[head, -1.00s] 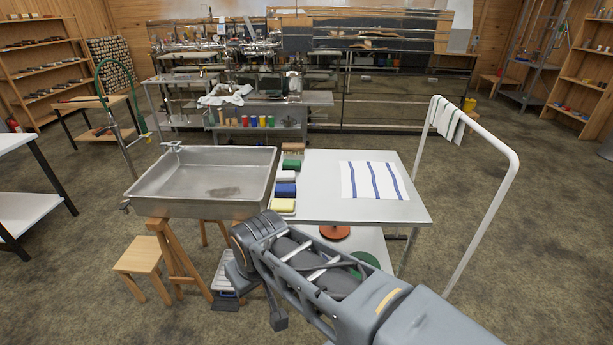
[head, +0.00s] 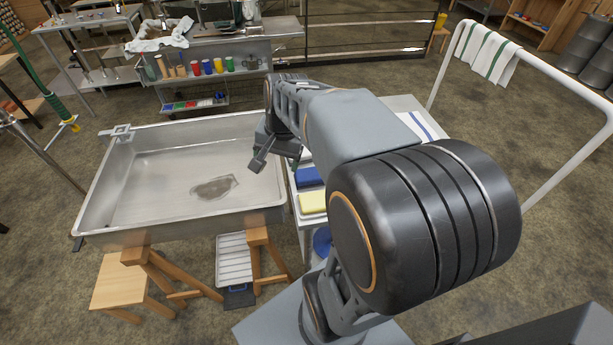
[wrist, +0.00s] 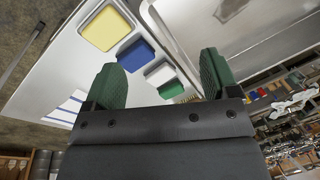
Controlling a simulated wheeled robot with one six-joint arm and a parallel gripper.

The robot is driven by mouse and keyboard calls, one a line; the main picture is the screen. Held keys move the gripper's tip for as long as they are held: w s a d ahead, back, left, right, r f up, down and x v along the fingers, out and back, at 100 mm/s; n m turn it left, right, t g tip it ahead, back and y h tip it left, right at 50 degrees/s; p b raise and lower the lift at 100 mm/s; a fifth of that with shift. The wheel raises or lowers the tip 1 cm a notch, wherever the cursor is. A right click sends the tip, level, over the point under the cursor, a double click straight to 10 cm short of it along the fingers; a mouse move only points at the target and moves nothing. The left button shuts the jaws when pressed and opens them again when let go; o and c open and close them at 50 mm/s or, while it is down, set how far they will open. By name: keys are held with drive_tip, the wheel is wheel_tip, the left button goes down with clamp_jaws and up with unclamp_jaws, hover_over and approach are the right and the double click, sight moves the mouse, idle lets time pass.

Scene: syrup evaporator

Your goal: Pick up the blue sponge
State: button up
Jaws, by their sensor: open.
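The blue sponge (head: 309,177) lies on the table beside the sink, between the yellow sponge (head: 313,202) and a white one, partly behind my arm in the head view. In the wrist view the blue sponge (wrist: 136,56) lies between the yellow sponge (wrist: 104,30) and the white sponge (wrist: 159,73), with a green sponge (wrist: 170,89) beyond. My gripper (wrist: 160,80) is open and empty. Its green fingertips appear around the white and green sponges, above the table and apart from them as far as I can see. In the head view my gripper (head: 262,158) is over the sink's right rim.
The steel sink (head: 150,175) stands left of the table, its raised rim close to the sponges. A striped cloth (head: 420,126) lies on the table. A white towel rail (head: 560,150) stands at the right.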

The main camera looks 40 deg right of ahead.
drive_tip(key=w+d+f+m+y+b, duration=0.1)
drive_tip(key=w+d+f+m+b, duration=0.2)
drive_tip(key=d+m, duration=0.4)
drive_tip(key=m+y, duration=0.2)
drive_tip(key=m, duration=0.4)
approach(307, 173)
drive_tip(key=x, duration=0.4)
drive_tip(key=shift+d+f+b, duration=0.1)
drive_tip(key=shift+f+b, duration=0.2)
drive_tip(key=shift+b, duration=0.1)
drive_tip(key=shift+a+x, duration=0.1)
drive_tip(key=shift+x, duration=1.4)
drive_tip(key=shift+a+x, duration=0.15)
drive_tip(key=shift+x, duration=1.4)
drive_tip(key=shift+r, duration=0.15)
drive_tip(key=c, duration=0.7)
